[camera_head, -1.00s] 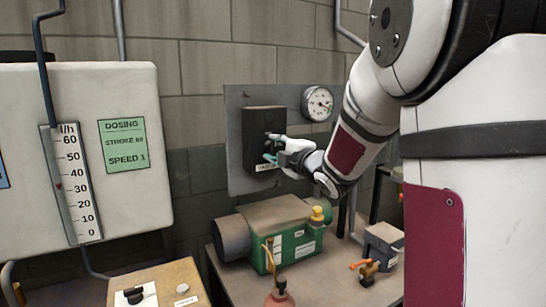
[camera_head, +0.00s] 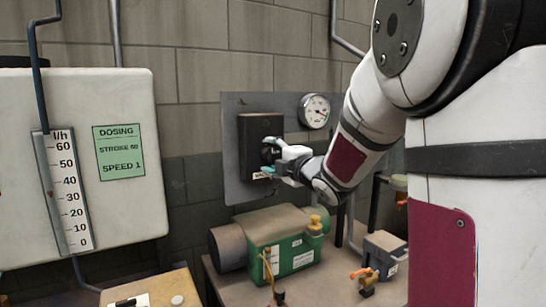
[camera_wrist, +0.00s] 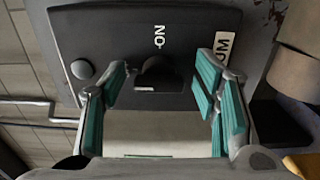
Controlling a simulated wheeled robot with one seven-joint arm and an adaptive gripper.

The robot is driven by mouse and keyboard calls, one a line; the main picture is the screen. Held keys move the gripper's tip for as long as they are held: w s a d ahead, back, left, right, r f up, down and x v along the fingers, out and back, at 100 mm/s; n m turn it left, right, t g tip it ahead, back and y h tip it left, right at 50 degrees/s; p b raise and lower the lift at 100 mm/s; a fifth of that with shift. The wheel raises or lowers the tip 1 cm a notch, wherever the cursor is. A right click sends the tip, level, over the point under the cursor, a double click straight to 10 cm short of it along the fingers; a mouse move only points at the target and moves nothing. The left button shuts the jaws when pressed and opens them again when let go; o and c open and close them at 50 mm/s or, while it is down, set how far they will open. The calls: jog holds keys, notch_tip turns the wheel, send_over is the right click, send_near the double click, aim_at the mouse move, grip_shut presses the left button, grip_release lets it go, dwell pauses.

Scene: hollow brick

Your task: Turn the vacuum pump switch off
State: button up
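The vacuum pump switch is a black box (camera_head: 252,130) on a grey wall panel in the head view. In the wrist view its dark box face (camera_wrist: 120,35) carries a white "ON" mark, a partly hidden label ending in "UUM" and a black rotary knob (camera_wrist: 155,76). My gripper (camera_head: 267,156) is at the front of the box. In the wrist view my gripper (camera_wrist: 163,72) is open, with a teal-padded finger on each side of the knob and a gap to both. Part of the knob's lower side is hard to make out.
A round gauge (camera_head: 314,111) is on the panel's upper right. Below are a green pump (camera_head: 285,240) on a bench and a small grey box with an orange-handled valve (camera_head: 367,275). A white dosing cabinet (camera_head: 120,210) stands at the left. A round button (camera_wrist: 82,69) sits on the switch box.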

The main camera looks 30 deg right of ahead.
jog(key=s, duration=1.2)
jog(key=shift+m, duration=0.3)
jog(key=s+a+f+m+g, duration=0.4)
jog(key=s+a+m, duration=0.1)
jog(key=s, duration=0.3)
jog(key=s+a+f+m+g, duration=0.4)
jog(key=s+a+m+g, duration=0.1)
jog(key=s, duration=0.4)
jog(key=s+a+f+m+g, duration=0.4)
jog(key=s+a+m, duration=0.3)
jog(key=s, duration=0.2)
jog(key=shift+f+m+g+p, duration=0.15)
jog(key=shift+m+g+p, duration=0.15)
jog(key=shift+g+p, duration=0.1)
jog(key=shift+w, duration=0.1)
